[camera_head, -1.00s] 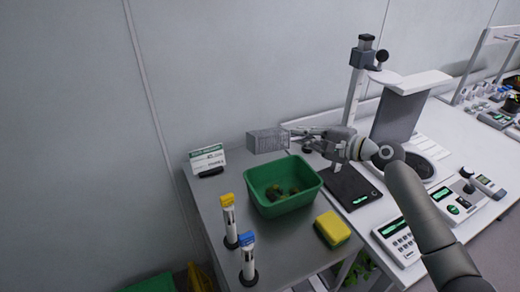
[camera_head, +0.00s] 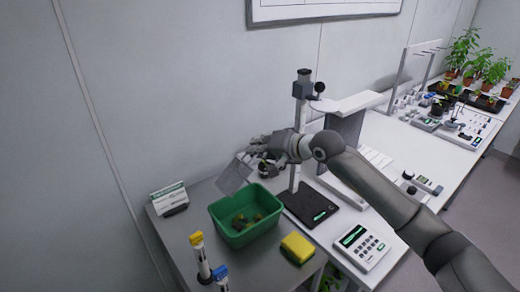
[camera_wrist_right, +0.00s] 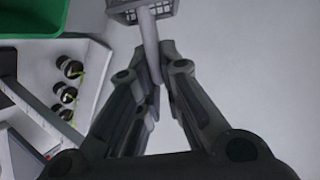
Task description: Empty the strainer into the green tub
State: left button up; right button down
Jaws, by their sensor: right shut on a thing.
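The strainer (camera_head: 235,176) is a grey mesh basket, tilted, above and behind the green tub (camera_head: 228,236) in the head view. My right gripper (camera_head: 262,156) is shut on its handle. In the right wrist view the fingers close around the handle (camera_wrist_right: 148,40), with the strainer's basket (camera_wrist_right: 143,10) at the top edge. The green tub stands on the grey bench and holds several brownish-green lumps (camera_head: 246,219). Its corner shows in the right wrist view (camera_wrist_right: 35,15). The strainer's inside cannot be made out. My left gripper is not in view.
A yellow-green sponge (camera_head: 297,248) lies right of the tub. A black flat scale (camera_head: 307,207) and a stand (camera_head: 301,120) are behind it. The wall is close behind.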

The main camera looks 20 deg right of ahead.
aim_at(244, 162)
jog(key=shift+a+r+n+h, duration=0.1)
jog(key=shift+r+n+h, duration=0.2)
jog(key=shift+n, duration=0.1)
jog(key=shift+s+a+r+n+p, duration=0.1)
jog(key=shift+a+r+n+p, duration=0.2)
jog(key=shift+p, duration=0.45)
jog(key=shift+s+a+r+n+t+h+p, duration=0.15)
jog(key=shift+a+n+t+h+p, duration=0.25)
jog(key=shift+h+p, duration=0.3)
jog(key=shift+s+a+r+n+h+p, duration=0.15)
jog(key=shift+s+a+n+h+p, duration=0.15)
jog(key=shift+a+n+h+p, duration=0.6)
jog(key=shift+s+a+r+n+t+h, duration=0.15)
jog(key=shift+a+n+t+h, duration=0.15)
jog(key=shift+n, duration=0.3)
jog(key=shift+s+a+r+n+t+h, duration=0.1)
jog(key=shift+a+n+t+h, duration=0.1)
jog(key=shift+n+t+h, duration=0.3)
